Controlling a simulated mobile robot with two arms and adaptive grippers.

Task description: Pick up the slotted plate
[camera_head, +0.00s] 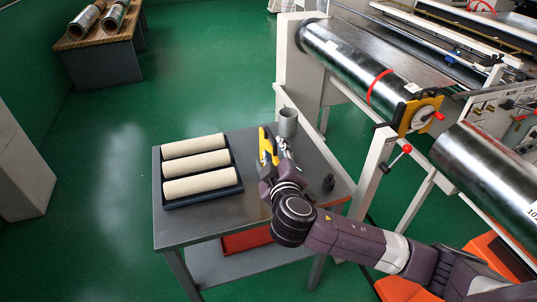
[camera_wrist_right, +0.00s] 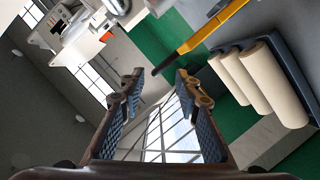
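The most plate-like thing is a dark tray (camera_head: 203,198) on the left of the grey table, bearing three cream rolls (camera_head: 199,163); I cannot make out slots in it. The tray also shows tilted at the right of the right wrist view (camera_wrist_right: 291,69). My right gripper (camera_head: 281,150) is over the table, to the right of the tray, beside a yellow and dark tool (camera_head: 267,146). In the right wrist view the fingers (camera_wrist_right: 158,80) are apart with nothing between them. The yellow tool (camera_wrist_right: 211,28) lies beyond them. My left gripper is not in view.
A grey metal cup (camera_head: 288,122) stands at the table's back, close to my right gripper. A small dark bottle (camera_head: 329,183) stands on the right. The grey table's (camera_head: 225,225) front is clear. A machine with a large metal roller (camera_head: 345,62) stands behind and to the right.

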